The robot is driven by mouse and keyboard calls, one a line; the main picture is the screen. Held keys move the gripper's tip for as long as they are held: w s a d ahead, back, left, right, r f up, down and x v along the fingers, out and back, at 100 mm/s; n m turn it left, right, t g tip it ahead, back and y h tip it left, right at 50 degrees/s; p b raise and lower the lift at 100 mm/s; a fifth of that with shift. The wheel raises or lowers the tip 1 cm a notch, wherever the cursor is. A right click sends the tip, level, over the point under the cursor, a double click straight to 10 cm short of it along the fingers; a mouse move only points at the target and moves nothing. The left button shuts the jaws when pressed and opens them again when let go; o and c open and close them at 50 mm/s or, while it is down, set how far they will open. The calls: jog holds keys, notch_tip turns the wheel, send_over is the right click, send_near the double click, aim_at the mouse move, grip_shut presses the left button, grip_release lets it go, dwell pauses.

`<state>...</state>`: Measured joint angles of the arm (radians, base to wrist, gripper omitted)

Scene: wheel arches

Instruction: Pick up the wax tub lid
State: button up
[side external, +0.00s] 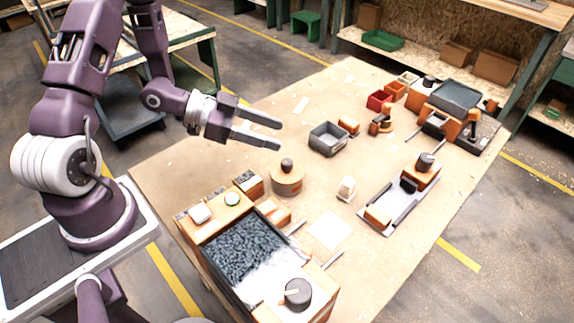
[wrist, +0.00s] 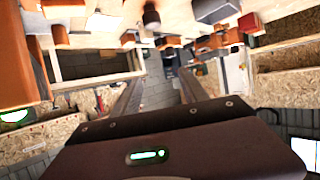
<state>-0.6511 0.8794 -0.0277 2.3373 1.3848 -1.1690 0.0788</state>
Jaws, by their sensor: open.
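A round tan tub (side external: 287,186) stands on the worktable in the side external view. A lid with a dark round knob (side external: 287,165) sits on top of it; this looks like the wax tub lid. My gripper (side external: 279,135) is above and behind the tub, pointing right with its two fingers spread apart and nothing between them. The gripper is clear of the lid. In the wrist view my gripper (wrist: 158,82) shows open fingers. I cannot tell for sure which thing there is the lid.
A box of dark pellets (side external: 242,250) fills the near left of the table (side external: 330,190). A grey open bin (side external: 329,139) stands right of my gripper, with red bins (side external: 379,101) behind. A tray-like fixture (side external: 395,205) lies right. A small white block (side external: 346,189) stands beside the tub.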

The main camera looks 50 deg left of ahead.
send_near(298, 171)
jog(key=shift+w+d, duration=0.4)
jog(key=shift+d, duration=0.15)
jog(key=shift+w+d, duration=0.4)
jog(key=shift+d, duration=0.2)
jog(key=x, duration=0.7)
jog(key=shift+w+a+r, duration=0.15)
jog(key=shift+w+r, duration=0.05)
grip_shut()
